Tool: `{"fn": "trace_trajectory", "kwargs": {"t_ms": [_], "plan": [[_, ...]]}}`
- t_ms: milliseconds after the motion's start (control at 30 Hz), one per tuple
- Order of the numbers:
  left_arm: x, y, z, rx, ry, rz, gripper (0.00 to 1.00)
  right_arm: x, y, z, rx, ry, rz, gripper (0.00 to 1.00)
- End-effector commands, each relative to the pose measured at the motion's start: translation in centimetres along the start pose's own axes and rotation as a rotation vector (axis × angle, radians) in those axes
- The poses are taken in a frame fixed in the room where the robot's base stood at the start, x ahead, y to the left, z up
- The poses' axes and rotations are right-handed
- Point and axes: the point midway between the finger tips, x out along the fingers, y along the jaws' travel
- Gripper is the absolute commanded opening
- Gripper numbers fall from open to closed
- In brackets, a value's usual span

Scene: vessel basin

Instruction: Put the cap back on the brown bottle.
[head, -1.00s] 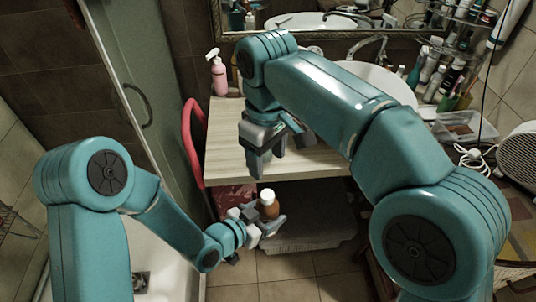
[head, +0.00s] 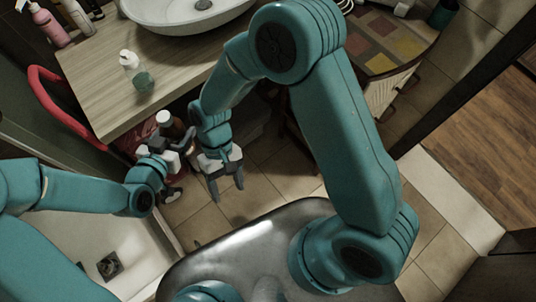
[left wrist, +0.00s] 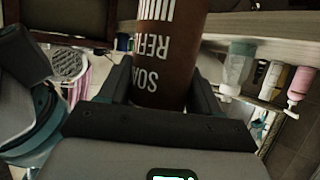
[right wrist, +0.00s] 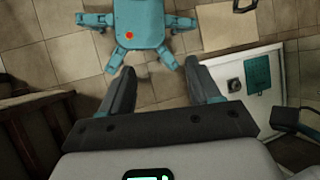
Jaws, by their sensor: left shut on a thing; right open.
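The brown bottle (head: 170,128) has a white round top and is held up in front of the counter in the head view. Whether that top is a loose, seated or separate cap I cannot tell. My left gripper (head: 178,150) is shut around the bottle. In the left wrist view, the brown bottle (left wrist: 168,55) sits between the fingers, its printed letters upside down. My right gripper (head: 227,190) is open and empty, just right of the bottle and apart from it. In the right wrist view, its fingers (right wrist: 160,88) are spread with nothing between them.
The wooden counter (head: 100,75) lies behind the grippers. On it stand a clear bottle with green content (head: 140,75), a pink pump bottle (head: 48,25) and a white basin (head: 185,12). A red hose (head: 50,85) curves at its left. Floor tiles (head: 285,170) are clear at right.

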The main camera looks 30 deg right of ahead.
Motion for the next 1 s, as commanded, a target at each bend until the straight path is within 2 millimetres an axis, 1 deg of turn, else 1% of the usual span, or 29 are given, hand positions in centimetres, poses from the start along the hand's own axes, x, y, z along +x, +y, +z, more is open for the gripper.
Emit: {"fn": "trace_trajectory", "kwargs": {"t_ms": [33,100,200,300,433,533,633,1000], "plan": [[0.0,0.0,0.0,0.000,0.001,0.000,0.00,1.5,1.7,-0.5,0.031,0.046,-0.028,0.62],[0.0,0.0,0.0,0.000,0.001,-0.001,0.00,3.2,3.8,-1.3,0.063,0.126,-0.062,0.62],[0.0,0.0,0.0,0.000,0.001,-0.001,0.00,5.4,6.5,-1.9,0.112,0.243,-0.100,0.62],[0.0,0.0,0.0,0.000,0.001,-0.001,0.00,6.9,8.8,-2.0,0.158,0.353,-0.126,0.62],[0.0,0.0,0.0,0.000,0.001,0.000,0.00,8.1,11.0,-1.6,0.210,0.472,-0.143,0.62],[0.0,0.0,0.0,0.000,0.001,-0.001,0.00,8.5,12.1,-1.3,0.236,0.536,-0.147,0.62],[0.0,0.0,0.0,0.000,0.001,-0.001,0.00,8.6,12.6,-1.1,0.253,0.576,-0.148,0.62],[0.0,-0.1,-0.1,0.001,0.002,-0.001,0.00,8.6,12.9,-1.0,0.258,0.596,-0.147,0.62]]}}
